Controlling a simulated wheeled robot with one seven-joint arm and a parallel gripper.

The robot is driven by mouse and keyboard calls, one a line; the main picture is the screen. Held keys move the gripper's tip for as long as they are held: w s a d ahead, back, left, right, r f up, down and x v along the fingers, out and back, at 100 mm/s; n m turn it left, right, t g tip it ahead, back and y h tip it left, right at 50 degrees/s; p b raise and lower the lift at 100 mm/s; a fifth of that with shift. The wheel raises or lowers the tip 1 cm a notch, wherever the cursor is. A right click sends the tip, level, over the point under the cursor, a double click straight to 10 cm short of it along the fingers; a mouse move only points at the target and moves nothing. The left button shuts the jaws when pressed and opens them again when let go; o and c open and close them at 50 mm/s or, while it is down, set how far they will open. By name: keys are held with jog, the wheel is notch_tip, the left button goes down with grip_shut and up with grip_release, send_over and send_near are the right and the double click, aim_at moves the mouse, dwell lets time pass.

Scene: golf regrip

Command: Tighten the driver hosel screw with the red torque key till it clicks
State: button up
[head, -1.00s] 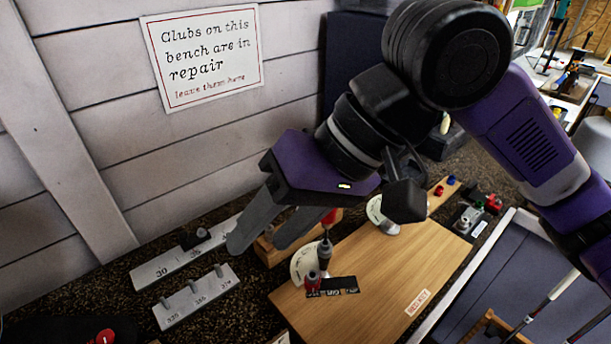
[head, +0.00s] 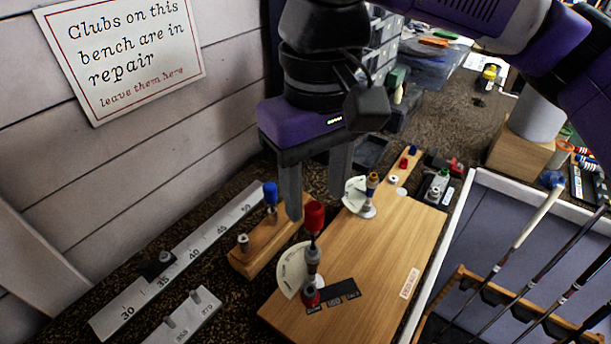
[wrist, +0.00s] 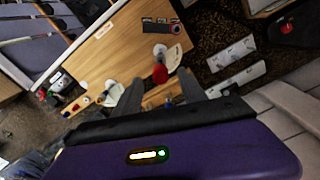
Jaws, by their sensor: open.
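The red torque key (head: 314,217) stands nearly upright, its shaft reaching down to a grey, dark-based post (head: 312,258) on the wooden board. A white dial plate (head: 290,272) is beside the post. My gripper (head: 317,208) is open and points down, its two grey fingers just above and around the level of the red handle. In the wrist view, the red handle (wrist: 160,73) shows just beyond and between the fingertips (wrist: 160,92). I cannot tell whether the fingers touch it. The screw under the key is hidden.
A blue-handled key (head: 270,193) stands in a small wooden block (head: 262,247) to the left. A second post with a yellow-brown top (head: 372,180) and dial is behind, on the board (head: 385,255). A long metal rule (head: 185,255) lies left. Club shafts (head: 540,215) stand right.

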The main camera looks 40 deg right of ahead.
aim_at(314, 227)
notch_tip(314, 227, down, 7)
jog(key=shift+f, duration=0.2)
dwell(0.4)
grip_shut()
